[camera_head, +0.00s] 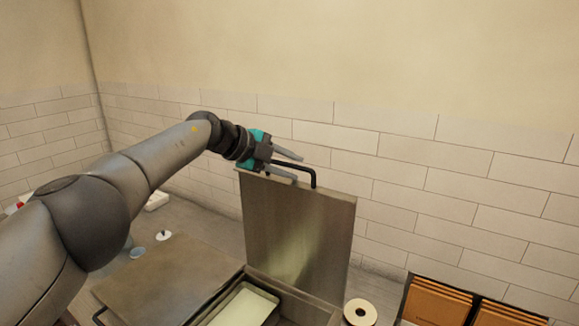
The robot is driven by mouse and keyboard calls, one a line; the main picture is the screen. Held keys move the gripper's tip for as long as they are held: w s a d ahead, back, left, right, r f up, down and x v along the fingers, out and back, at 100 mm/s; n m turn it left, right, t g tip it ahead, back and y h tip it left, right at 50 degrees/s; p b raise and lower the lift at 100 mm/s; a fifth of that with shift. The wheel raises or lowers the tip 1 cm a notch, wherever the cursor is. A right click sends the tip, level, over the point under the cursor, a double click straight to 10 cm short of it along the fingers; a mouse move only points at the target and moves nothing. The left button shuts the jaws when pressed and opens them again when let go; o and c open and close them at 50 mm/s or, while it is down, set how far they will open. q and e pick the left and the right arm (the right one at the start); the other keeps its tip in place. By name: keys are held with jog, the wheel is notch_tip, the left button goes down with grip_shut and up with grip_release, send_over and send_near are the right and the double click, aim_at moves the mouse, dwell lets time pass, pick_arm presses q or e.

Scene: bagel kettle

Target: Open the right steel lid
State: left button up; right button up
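The right steel lid (290,232) stands raised, close to upright, at the back of the kettle, with its black handle (305,165) along the top edge. My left gripper (298,167) is at that handle, its two grey fingers apart. I cannot tell whether the fingers touch the handle. Below the lid, the opened bay shows a pale surface (245,308) inside a metal rim. The left steel lid (165,275) lies flat and closed. My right gripper is not in view.
A bagel-like ring (360,312) sits right of the kettle. Brown slatted boxes (437,302) stand at the lower right. A small bluish cup (137,252) and a white item (164,236) are behind the left lid. The tiled wall (400,170) rises close behind.

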pick_arm(q)
jog(key=shift+s+a+f, duration=0.1)
jog(key=shift+f, duration=0.05)
jog(key=shift+a, duration=0.15)
jog(key=shift+b+v, duration=0.6)
jog(key=shift+v, duration=0.35)
jog(key=b+v, duration=0.4)
jog(key=v, duration=0.9)
jog(key=shift+r, duration=0.25)
